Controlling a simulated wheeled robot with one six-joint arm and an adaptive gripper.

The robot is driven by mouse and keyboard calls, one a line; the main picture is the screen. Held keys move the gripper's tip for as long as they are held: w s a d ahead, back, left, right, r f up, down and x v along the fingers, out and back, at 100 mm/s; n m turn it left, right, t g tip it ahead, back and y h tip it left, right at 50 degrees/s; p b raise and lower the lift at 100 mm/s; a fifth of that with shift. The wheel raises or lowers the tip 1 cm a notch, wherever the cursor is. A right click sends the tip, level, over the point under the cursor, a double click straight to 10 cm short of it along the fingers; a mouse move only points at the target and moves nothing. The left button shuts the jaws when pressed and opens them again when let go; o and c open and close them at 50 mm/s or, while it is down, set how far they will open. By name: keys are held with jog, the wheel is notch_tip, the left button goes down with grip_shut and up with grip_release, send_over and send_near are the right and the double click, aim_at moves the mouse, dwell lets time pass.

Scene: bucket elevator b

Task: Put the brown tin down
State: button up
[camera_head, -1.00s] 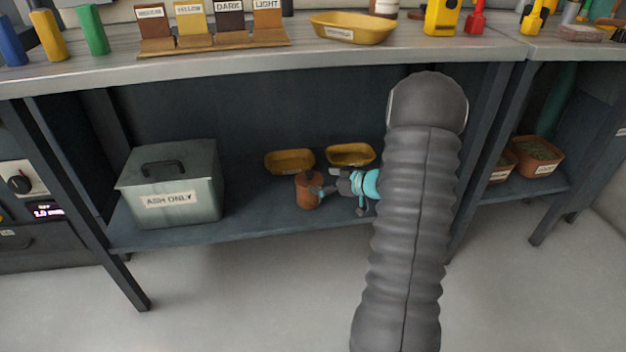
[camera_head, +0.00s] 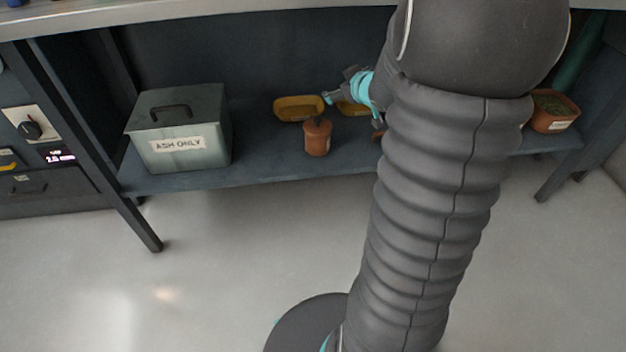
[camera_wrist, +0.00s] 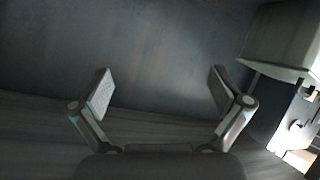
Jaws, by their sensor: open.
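The brown tin (camera_head: 318,138) stands upright on the lower shelf (camera_head: 262,164), in front of a yellow tray. My gripper (camera_head: 331,98) is above and slightly right of the tin in the head view, apart from it. In the wrist view my gripper (camera_wrist: 162,95) has its two fingers spread wide with nothing between them. The tin does not show in the wrist view.
A grey-green "ASH ONLY" box (camera_head: 178,128) stands left on the shelf. Two yellow trays (camera_head: 290,106) (camera_head: 352,108) are behind the tin. A terracotta-coloured container (camera_head: 553,112) is at right. Shelf between box and tin is clear.

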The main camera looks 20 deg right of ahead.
jog(key=s+a+r+m+g+h, duration=0.3)
jog(key=s+a+r, duration=0.55)
jog(key=s, duration=0.35)
jog(key=s+a+f+g+y, duration=0.3)
jog(key=s+a+y, duration=0.1)
jog(key=s+a, duration=1)
jog(key=s, duration=0.4)
jog(key=shift+s+f+m+g, duration=0.2)
jog(key=shift+s+m+g, duration=0.1)
jog(key=shift+s+g, duration=0.1)
